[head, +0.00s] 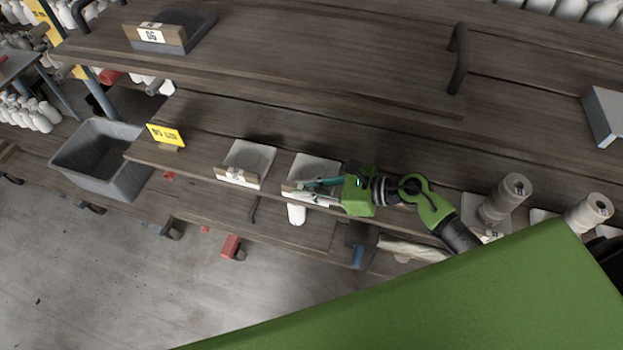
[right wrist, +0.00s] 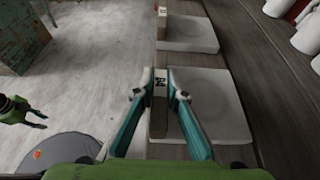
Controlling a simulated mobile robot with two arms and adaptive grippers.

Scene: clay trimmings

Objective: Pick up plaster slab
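Two pale, square plaster slabs with shallow round hollows lie on the shelf: one at left (head: 256,153) and one at right (head: 318,165). Each has a wooden block with a label at its front edge. My right gripper (head: 303,187) is at the front of the right slab. In the right wrist view its fingers (right wrist: 160,95) are apart, one on each side of the labelled block (right wrist: 159,103); contact cannot be told. The right finger hides part of the near slab (right wrist: 215,95). My left gripper (right wrist: 36,119) shows open over the floor in the right wrist view.
A grey bin (head: 98,160) and a yellow sign (head: 166,135) are left of the slabs. Clay-coloured cylinders (head: 505,200) stand right on the shelf. An upper wooden board (head: 330,55) with a handle (head: 458,60) is behind. White bottles (right wrist: 306,35) line the right.

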